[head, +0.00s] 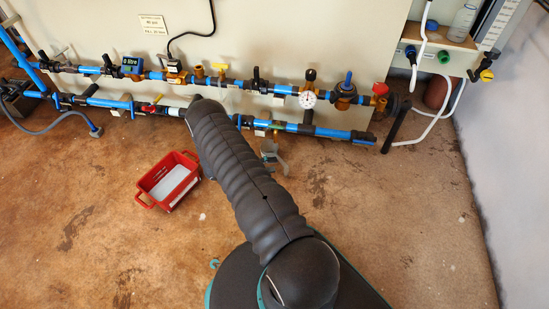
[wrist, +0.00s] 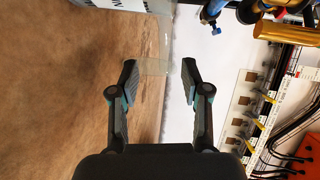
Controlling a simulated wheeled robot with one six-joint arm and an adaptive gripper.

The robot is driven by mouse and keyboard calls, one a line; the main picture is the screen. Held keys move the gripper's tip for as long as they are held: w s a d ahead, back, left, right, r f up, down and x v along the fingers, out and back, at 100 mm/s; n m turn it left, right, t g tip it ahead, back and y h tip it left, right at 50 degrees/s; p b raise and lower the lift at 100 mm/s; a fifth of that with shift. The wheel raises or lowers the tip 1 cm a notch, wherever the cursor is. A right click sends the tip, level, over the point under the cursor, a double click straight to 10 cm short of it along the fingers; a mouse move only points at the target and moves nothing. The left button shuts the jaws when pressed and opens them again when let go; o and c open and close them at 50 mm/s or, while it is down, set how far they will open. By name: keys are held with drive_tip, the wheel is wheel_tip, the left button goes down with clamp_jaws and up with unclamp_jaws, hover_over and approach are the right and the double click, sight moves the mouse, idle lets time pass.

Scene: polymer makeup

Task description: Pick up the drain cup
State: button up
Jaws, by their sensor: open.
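In the wrist view, my gripper (wrist: 159,70) is open, with its two fingers wide apart. A clear, see-through thing (wrist: 155,48) shows just past the gap between the fingertips. It may be the drain cup, but its faint outline does not settle this. I see no contact between it and the fingers. In the head view, my dark ribbed arm reaches toward the pipes, and my gripper cannot be made out there. A small grey bracket-like thing (head: 272,154) shows just right of the arm below the lower pipe; I cannot tell what it is.
A red crate (head: 148,199) with pale contents stands on the brown floor left of my arm. Blue pipes (head: 222,83) with valves and a gauge (head: 308,98) run along the wall. A clear bottle (head: 463,22) stands at upper right. A switch panel (wrist: 250,105) shows right in the wrist view.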

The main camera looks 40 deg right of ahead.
sight(282, 161)
drive_tip(key=x, duration=0.5)
drive_tip(key=shift+w+d+r, duration=0.2)
drive_tip(key=shift+r, duration=0.15)
drive_tip(key=shift+c, duration=0.2)
clamp_jaws()
